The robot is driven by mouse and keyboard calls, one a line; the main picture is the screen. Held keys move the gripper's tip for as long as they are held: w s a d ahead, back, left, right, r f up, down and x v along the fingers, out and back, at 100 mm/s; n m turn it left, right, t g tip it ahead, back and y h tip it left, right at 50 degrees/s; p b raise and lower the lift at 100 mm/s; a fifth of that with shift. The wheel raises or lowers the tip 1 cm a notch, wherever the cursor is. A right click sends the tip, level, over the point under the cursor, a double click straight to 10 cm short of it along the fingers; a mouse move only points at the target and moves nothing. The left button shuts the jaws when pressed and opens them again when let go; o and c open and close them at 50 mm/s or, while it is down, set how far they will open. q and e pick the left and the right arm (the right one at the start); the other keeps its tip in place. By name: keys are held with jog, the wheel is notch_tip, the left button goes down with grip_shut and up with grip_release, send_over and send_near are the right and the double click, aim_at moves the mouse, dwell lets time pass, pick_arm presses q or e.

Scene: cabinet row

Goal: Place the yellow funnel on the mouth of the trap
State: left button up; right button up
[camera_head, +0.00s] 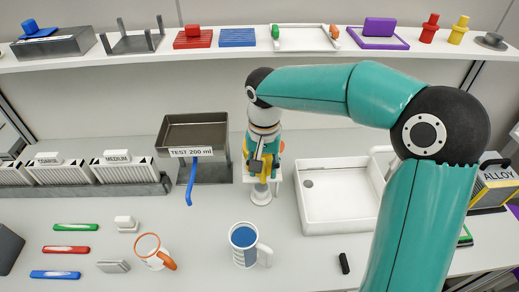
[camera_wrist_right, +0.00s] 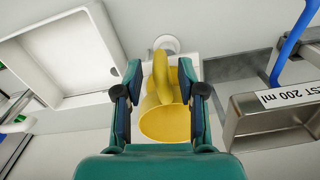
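The yellow funnel (camera_wrist_right: 165,122) sits between the two fingers of my right gripper (camera_wrist_right: 160,85) in the right wrist view, wide opening towards the camera. The fingers press in on both its sides. In the head view the right gripper (camera_head: 258,166) hangs above the counter, with a little of the yellow funnel (camera_head: 266,165) showing. Below it stands a small white round piece (camera_head: 261,196), which seems to be the trap; the gripper hides its top. It also shows past the funnel in the wrist view (camera_wrist_right: 167,43). I cannot tell whether funnel and trap touch. My left gripper is not in view.
A metal tray on a stand (camera_head: 194,129), labelled TEST 200 ml, with a blue tube (camera_head: 191,184), is close on the left. A white basin (camera_head: 338,211) is close on the right. A blue-filled mug (camera_head: 243,246) and an orange-rimmed mug (camera_head: 149,247) stand in front.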

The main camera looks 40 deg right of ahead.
notch_tip(320, 180, up, 8)
dwell(0.5)
